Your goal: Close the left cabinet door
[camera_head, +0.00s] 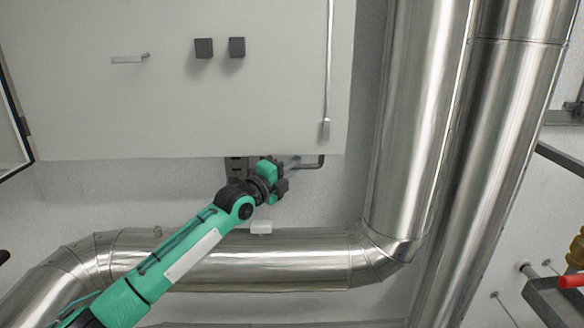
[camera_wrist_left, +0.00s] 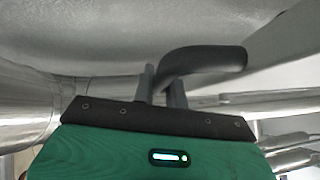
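A large pale cabinet front (camera_head: 170,110) fills the upper left of the head view. It has two dark square knobs (camera_head: 203,48), a small light handle (camera_head: 128,59) and a long vertical rod (camera_head: 327,80). My left gripper (camera_head: 284,177) is just below the cabinet's lower edge, by a dark bent bar (camera_head: 315,164). In the left wrist view the bent bar (camera_wrist_left: 210,60) runs down between the two close fingers (camera_wrist_left: 161,88), which look shut on it; the contact is partly hidden. Which part is the left door is unclear. My right gripper is not in view.
Thick metal pipes run vertically at the right (camera_head: 415,110) and horizontally below the cabinet (camera_head: 290,262), close to my left arm. A dark-edged panel (camera_head: 14,125) stands at the far left. A red part (camera_head: 570,282) shows at lower right.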

